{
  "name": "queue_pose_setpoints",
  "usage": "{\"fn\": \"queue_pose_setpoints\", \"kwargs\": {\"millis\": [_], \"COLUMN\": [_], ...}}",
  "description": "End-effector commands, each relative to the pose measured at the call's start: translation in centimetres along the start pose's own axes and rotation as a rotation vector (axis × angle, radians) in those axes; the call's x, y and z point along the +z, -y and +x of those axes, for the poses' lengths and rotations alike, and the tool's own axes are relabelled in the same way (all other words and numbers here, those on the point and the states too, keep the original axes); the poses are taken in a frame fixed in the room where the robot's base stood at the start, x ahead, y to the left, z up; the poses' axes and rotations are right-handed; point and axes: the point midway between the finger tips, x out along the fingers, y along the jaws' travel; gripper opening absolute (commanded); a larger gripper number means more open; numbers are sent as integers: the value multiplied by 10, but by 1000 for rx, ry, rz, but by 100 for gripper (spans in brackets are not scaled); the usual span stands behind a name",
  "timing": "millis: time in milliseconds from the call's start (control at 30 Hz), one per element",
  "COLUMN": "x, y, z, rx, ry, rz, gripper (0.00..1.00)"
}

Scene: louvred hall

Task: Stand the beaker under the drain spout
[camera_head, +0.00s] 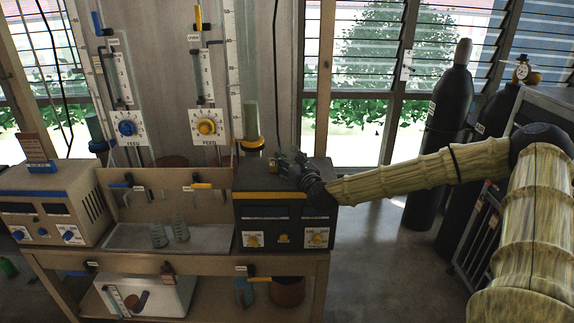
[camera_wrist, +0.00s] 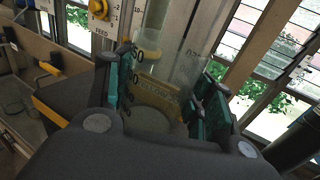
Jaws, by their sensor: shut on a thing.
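My gripper (camera_head: 288,162) is over the top of the black box with a yellow stripe, at the right end of the bench. In the wrist view, its teal-padded fingers (camera_wrist: 165,90) are closed on a clear glass vessel (camera_wrist: 152,118), apparently the beaker, with a yellowish label plate showing at it. The head view does not show the held vessel clearly. Two small valves stand over the bench tray, one with a blue handle (camera_head: 120,185) and one with a yellow handle (camera_head: 201,186). I cannot tell which is the drain spout.
Two clear glass vessels (camera_head: 158,236) (camera_head: 181,229) stand on the grey tray (camera_head: 125,238). A beige box (camera_head: 50,195) is at the left and the black box (camera_head: 285,205) at the right. Tall scaled tubes rise behind. Dark gas cylinders (camera_head: 440,140) stand by the windows.

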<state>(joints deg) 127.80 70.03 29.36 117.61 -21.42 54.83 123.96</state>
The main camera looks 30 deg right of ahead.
Motion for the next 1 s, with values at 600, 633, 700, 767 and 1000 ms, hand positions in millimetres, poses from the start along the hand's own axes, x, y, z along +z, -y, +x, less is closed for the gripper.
{"fn": "queue_pose_setpoints", "kwargs": {"millis": [600,633,700,767,1000], "x": [-26,-28,-32,-35,-37], "y": [-1,-1,-1,0,-1], "z": [23,23,23,23,23], "rx": [0,0,-1,-1,0], "ry": [-3,-3,-2,-1,0], "rz": [-2,-1,0,0,1], "gripper": [30,30,30,30,30]}}
